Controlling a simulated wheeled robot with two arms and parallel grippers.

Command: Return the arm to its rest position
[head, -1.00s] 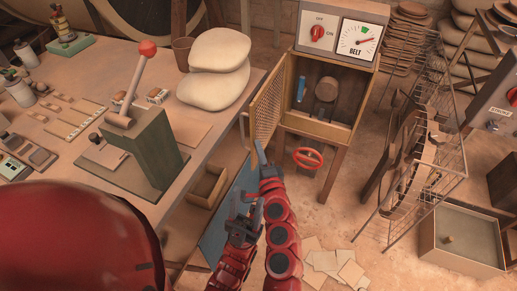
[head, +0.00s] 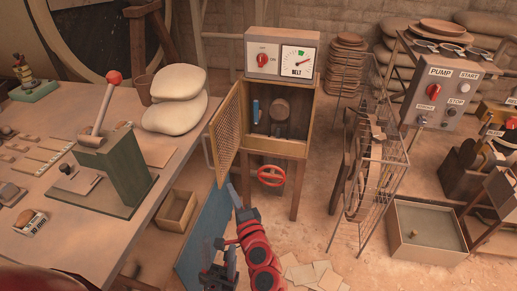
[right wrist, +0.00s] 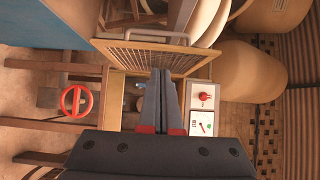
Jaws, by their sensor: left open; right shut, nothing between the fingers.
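My right gripper (head: 233,194) is shut and empty, held in front of and below the open mesh door of the belt cabinet. In the right wrist view its two fingers (right wrist: 161,72) lie together and point toward the mesh door (right wrist: 150,58). My left gripper (head: 217,256) is open and empty, lower in the head view, beside my right arm's red links. The cabinet (head: 279,146) stands behind both grippers, with a blue handle and a round part inside. Neither gripper visibly touches anything.
A workbench (head: 75,243) with a red-knobbed lever (head: 113,77) and sacks (head: 175,100) is on the left. A red valve wheel (head: 271,175) sits below the cabinet. A wire rack (head: 385,170) and an open bin (head: 428,252) stand right. Flat sheets (head: 312,274) lie on the floor.

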